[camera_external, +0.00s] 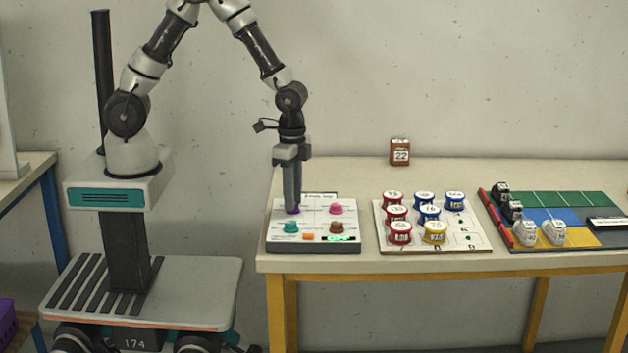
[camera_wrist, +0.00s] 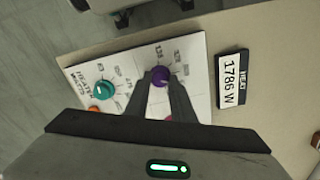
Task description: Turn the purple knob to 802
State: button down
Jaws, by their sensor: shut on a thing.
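The purple knob (camera_wrist: 159,75) sits on the white control panel (camera_wrist: 80,60) between the fingertips of my gripper (camera_wrist: 162,85). In the external view my gripper (camera_external: 292,208) points straight down over the panel's back left, and the purple knob (camera_external: 292,210) is mostly hidden under it. My gripper is shut on the purple knob. A pale scale with small numbers surrounds the knob; I cannot tell where its pointer stands.
The panel also has a teal knob (camera_external: 291,227), a pink knob (camera_external: 336,209), a brown knob (camera_external: 337,228), an orange button (camera_external: 308,236) and a green-lit display (camera_external: 341,239). To the right are a board (camera_external: 460,239) of numbered spools and a coloured mat (camera_external: 575,199) with toy shoes.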

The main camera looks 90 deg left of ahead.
jog(key=m+p, duration=0.2)
jog(key=m, duration=0.3)
jog(key=shift+r+m, duration=0.1)
jog(key=shift+m, duration=0.2)
jog(key=shift+m+p, duration=0.9)
jog(key=shift+m, duration=0.9)
jog(key=c, duration=1.5)
grip_release()
notch_tip(320, 180, up, 17)
jog(key=p, duration=0.2)
jog(key=shift+r+p, duration=0.1)
jog(key=shift+p, duration=0.2)
